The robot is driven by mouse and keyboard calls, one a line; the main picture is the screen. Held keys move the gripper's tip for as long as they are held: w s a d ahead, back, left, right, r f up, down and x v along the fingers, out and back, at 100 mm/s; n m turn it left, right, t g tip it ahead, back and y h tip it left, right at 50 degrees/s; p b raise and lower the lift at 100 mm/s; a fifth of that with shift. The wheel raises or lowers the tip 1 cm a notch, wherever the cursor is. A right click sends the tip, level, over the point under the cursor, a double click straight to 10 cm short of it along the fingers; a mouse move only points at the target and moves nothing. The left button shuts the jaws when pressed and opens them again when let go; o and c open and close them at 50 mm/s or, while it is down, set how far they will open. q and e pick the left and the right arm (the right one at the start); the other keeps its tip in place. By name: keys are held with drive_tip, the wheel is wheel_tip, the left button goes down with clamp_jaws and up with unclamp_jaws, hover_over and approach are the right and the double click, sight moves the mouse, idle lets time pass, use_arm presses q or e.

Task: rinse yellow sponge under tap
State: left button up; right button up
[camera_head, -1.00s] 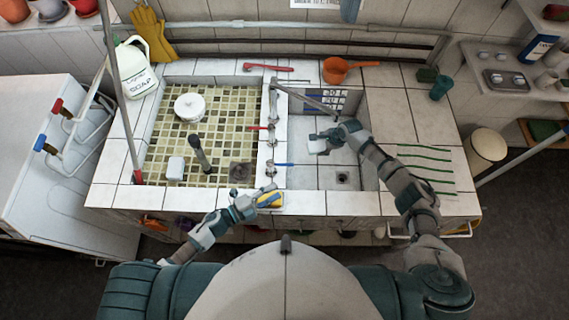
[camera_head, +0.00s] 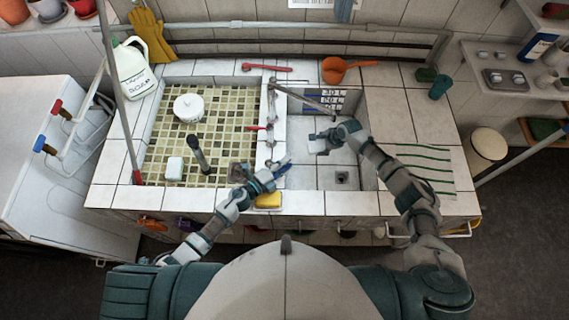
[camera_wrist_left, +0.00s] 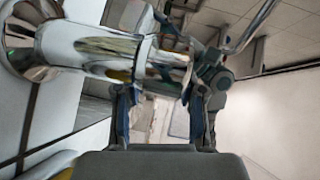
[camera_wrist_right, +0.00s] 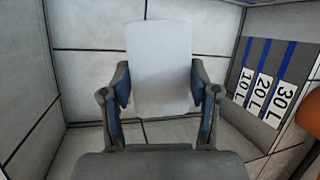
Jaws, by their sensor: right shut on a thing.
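The yellow sponge (camera_head: 268,201) lies on the tiled front ledge of the sink. My left gripper (camera_head: 284,168) is just beyond it, at the blue tap handle (camera_head: 281,164). In the left wrist view its fingers (camera_wrist_left: 163,110) are apart, with the metal tap body (camera_wrist_left: 135,55) close in front. I cannot tell whether they touch the handle. The tap spout (camera_head: 305,99) reaches over the right basin. My right gripper (camera_head: 329,139) is over the right basin, shut on a white block (camera_wrist_right: 158,68), which fills the space between its fingers.
The right basin (camera_head: 310,178) has a drain (camera_head: 342,177) and a 10–30 L scale.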

use_arm(q)
drive_tip(key=shift+w+d+f, duration=0.1)
drive_tip(key=shift+w+d, duration=0.1)
drive_tip(key=shift+d, duration=0.2)
drive_tip(key=shift+a, duration=0.65)
clamp_jaws()
drive_tip(key=shift+d, duration=0.1)
drive_tip(key=shift+s+m+g+h, duration=0.4)
drive_tip(key=shift+m+g+h, duration=0.2)
drive_tip(key=shift+m+g, duration=0.15)
drive_tip(key=shift+s+m+g+h, duration=0.25)
drive_tip(key=shift+m+g+h, duration=0.2)
drive_tip(key=shift+g, duration=0.2)
drive_tip(key=shift+s+m+g+h, duration=0.25)
drive_tip(key=shift+m+g+h, duration=0.1)
drive_tip(key=shift+m+g, duration=0.2)
drive_tip(key=shift+f, duration=0.1)
drive_tip(key=shift+s, duration=0.1)
